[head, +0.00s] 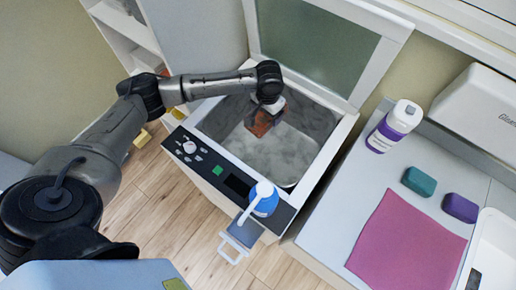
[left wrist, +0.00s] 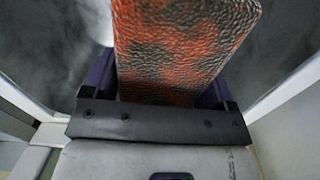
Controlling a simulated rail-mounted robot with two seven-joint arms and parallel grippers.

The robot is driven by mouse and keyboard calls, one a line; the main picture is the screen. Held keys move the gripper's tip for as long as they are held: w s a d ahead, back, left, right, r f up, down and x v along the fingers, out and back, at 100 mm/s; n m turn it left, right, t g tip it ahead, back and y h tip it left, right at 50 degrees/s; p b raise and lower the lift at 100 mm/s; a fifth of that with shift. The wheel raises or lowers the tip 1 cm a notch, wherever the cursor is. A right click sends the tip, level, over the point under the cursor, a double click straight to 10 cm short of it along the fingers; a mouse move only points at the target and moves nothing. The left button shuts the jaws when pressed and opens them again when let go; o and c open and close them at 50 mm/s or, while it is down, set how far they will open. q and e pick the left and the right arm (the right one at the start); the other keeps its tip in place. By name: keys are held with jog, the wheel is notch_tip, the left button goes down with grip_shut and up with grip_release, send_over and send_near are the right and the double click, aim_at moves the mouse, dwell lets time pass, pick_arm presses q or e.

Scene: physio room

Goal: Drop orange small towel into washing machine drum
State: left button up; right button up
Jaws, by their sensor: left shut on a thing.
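The orange small towel (head: 262,122) hangs from my left gripper (head: 268,104), inside the opening of the washing machine (head: 238,187). In the left wrist view the towel (left wrist: 180,48) shows orange with dark patches, between the fingers of my left gripper (left wrist: 165,95), which is shut on it. The grey washing machine drum (head: 285,155) is open below and around the towel. The lid (head: 315,45) stands raised at the back. I cannot tell whether the towel touches the drum wall. My right gripper is not in view.
The counter at right holds a white bottle with a purple label (head: 395,127), a teal block (head: 419,181), a purple block (head: 460,208) and a magenta cloth (head: 405,240).

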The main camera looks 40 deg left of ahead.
pick_arm(q)
jog(key=o, duration=0.9)
notch_tip(320, 180, up, 14)
jog(key=p, duration=0.3)
jog(key=shift+p, duration=0.3)
jog(key=shift+f, duration=0.1)
